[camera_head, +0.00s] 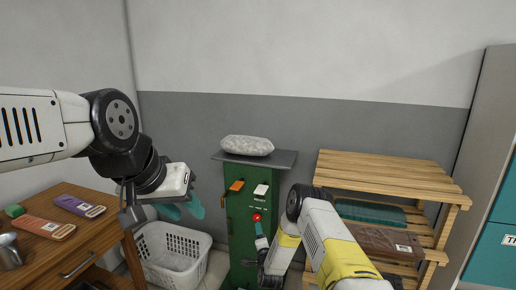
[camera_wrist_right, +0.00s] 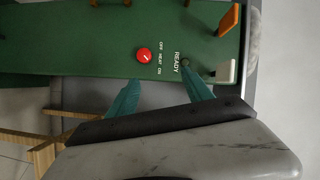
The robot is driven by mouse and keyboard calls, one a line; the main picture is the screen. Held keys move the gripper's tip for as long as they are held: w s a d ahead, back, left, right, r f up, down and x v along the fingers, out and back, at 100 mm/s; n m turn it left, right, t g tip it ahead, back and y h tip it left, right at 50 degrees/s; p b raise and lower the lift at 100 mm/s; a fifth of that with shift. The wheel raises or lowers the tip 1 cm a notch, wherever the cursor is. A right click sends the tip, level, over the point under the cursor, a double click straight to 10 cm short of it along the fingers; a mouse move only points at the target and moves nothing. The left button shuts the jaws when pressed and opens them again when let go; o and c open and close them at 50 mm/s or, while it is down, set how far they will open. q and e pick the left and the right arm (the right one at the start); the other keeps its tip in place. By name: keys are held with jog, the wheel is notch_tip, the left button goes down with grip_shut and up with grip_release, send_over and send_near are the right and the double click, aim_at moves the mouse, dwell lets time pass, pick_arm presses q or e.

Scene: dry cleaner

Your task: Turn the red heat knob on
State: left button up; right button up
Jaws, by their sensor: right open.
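The red heat knob (camera_head: 257,217) is on the front of the green machine (camera_head: 241,250). In the right wrist view the knob (camera_wrist_right: 144,55) is round, with a pale mark, beside the labels OFF, HEAT and ON. My right gripper (camera_wrist_right: 160,74) is open, its two teal fingers pointing at the panel. The knob lies beyond the fingertips, nearer the left finger, and nothing is between the fingers. In the head view one right finger (camera_head: 261,240) shows just below the knob; my arm hides the rest. My left gripper (camera_head: 185,210) is open and empty above the basket.
A white laundry basket (camera_head: 173,257) stands left of the machine. A wooden desk (camera_head: 95,240) with colored tags is at the left. A wooden shelf (camera_head: 390,172) stands close on the right. A grey bundle (camera_head: 247,146) lies on the machine's top. Orange and white levers are on the panel.

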jog(key=w+d+r+n+g, duration=0.1)
jog(key=w+r+n, duration=0.25)
jog(key=r, duration=0.85)
jog(key=s+d+r+n+g, duration=0.25)
jog(key=s+r, duration=0.25)
jog(key=r, duration=0.7)
jog(key=s+d+r+n+g, duration=0.2)
jog(key=s+d+r, duration=0.15)
jog(key=r, duration=0.95)
jog(key=s+d+r+n+g, duration=0.15)
jog(key=s+r, duration=0.25)
jog(key=s, duration=0.4)
jog(key=s+d+r+n+g, duration=0.1)
jog(key=s+d+r+n, duration=0.15)
jog(key=s, duration=0.65)
jog(key=s+d+n+g, duration=0.2)
jog(key=s, duration=2)
jog(key=shift+r+g, duration=0.25)
jog(key=shift+g, duration=0.05)
